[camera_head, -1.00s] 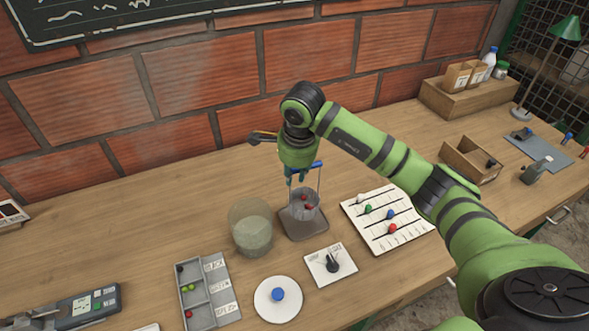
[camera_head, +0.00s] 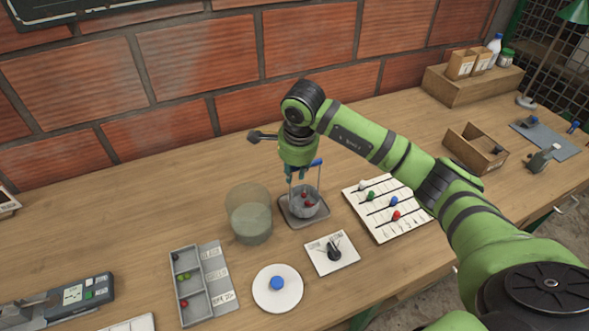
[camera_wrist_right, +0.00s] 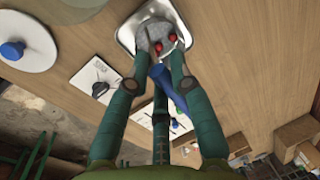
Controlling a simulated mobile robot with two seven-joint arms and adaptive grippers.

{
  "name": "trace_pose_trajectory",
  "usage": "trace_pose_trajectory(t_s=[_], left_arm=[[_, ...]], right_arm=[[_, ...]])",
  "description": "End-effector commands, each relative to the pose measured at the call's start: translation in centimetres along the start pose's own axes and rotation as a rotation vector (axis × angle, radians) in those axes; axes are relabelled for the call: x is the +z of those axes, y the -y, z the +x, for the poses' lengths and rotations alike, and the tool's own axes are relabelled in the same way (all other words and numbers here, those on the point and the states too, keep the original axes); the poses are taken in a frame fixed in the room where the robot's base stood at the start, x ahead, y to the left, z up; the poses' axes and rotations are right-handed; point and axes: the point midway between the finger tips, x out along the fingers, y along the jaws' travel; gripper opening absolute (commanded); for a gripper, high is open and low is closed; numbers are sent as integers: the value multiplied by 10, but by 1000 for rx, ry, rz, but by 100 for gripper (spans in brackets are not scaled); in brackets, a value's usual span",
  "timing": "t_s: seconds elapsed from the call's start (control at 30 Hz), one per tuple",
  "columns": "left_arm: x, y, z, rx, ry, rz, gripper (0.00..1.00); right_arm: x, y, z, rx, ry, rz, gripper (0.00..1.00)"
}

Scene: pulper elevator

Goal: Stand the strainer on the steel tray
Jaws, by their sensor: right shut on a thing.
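The strainer (camera_head: 307,207) is a grey cup on thin wires with a blue handle (camera_head: 316,163), and red balls show in it. It is upright over the steel tray (camera_head: 291,221), inside the tray's outline; whether its bottom touches the tray I cannot tell. My right gripper (camera_head: 301,174) is above the cup, shut on the strainer at its blue handle. In the right wrist view the strainer (camera_wrist_right: 146,42) shows beyond the fingers of the right gripper (camera_wrist_right: 160,62), with the steel tray (camera_wrist_right: 126,38) under it. My left gripper is not in view.
A cloudy glass beaker (camera_head: 249,217) stands close left of the tray. A switch plate (camera_head: 345,262), a white disc with a blue knob (camera_head: 277,283), a sorting tray (camera_head: 203,290) and a white bead board (camera_head: 380,228) lie around it. The brick wall is behind.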

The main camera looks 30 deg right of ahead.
Motion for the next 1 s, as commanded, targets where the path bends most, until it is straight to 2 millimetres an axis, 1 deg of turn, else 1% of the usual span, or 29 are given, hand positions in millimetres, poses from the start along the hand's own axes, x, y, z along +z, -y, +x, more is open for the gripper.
trace_pose_trajectory(t_s=[0.03, 0.07, 0.1, 0.13, 0.43, 0.57, 0.67, 0.9, 1.0], left_arm=[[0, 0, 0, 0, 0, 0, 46], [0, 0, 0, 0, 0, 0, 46], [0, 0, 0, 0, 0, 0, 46], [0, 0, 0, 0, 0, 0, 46], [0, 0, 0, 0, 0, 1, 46], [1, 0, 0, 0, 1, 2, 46], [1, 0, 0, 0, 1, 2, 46], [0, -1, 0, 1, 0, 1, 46], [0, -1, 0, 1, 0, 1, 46]], right_arm=[[0, 0, 0, -1, 0, 0, 0], [0, 0, 0, -1, 0, 0, 26], [0, 0, 0, -1, 0, 0, 42], [0, 0, 0, -1, 0, 0, 50], [0, 0, 0, 0, 0, 0, 50], [0, 1, -7, -3, 1, 0, 50], [0, 1, -22, -5, 0, 0, 50], [0, 1, -74, -7, 0, 0, 50], [0, 1, -93, -6, 0, 0, 50]])
